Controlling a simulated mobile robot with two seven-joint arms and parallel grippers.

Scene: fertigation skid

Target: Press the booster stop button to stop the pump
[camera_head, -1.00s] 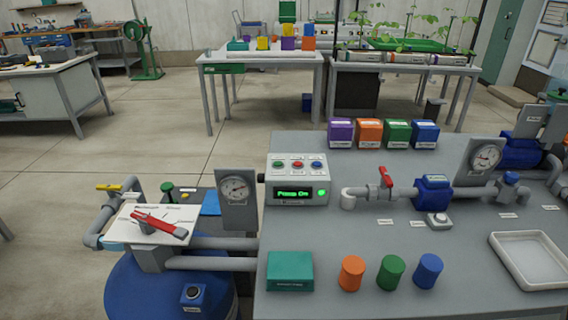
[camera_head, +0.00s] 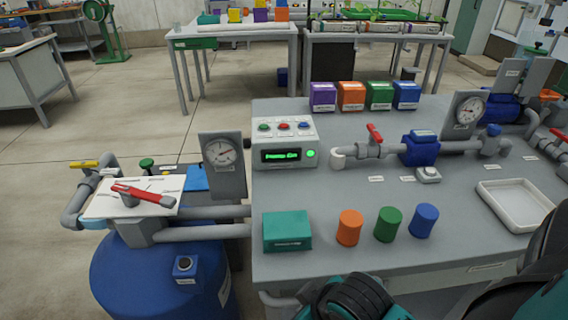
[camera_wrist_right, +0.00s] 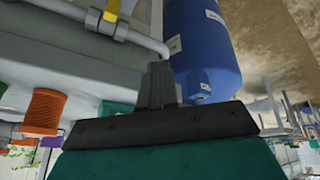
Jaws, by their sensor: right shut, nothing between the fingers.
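The white control box (camera_head: 286,150) stands at the back left of the grey bench. It has a green, a red and a blue button on top; the red button (camera_head: 283,125) is in the middle. Its display is lit green, blurred now, with a green lamp lit beside it. A small box with a pale button (camera_head: 428,174) sits in front of the blue pump (camera_head: 419,148). Another button box (camera_head: 184,266) is on the blue tank (camera_head: 150,280). Labels are too small to read. My right gripper (camera_wrist_right: 157,86) is shut and empty, near the blue tank in the wrist view. My left gripper is out of view.
A teal box (camera_head: 287,231) and orange, green and blue cylinders stand along the bench front. A white tray (camera_head: 515,204) lies at the right. Pipes with a red-handled valve (camera_head: 374,135) cross the back. A gauge (camera_head: 221,152) stands left of the control box.

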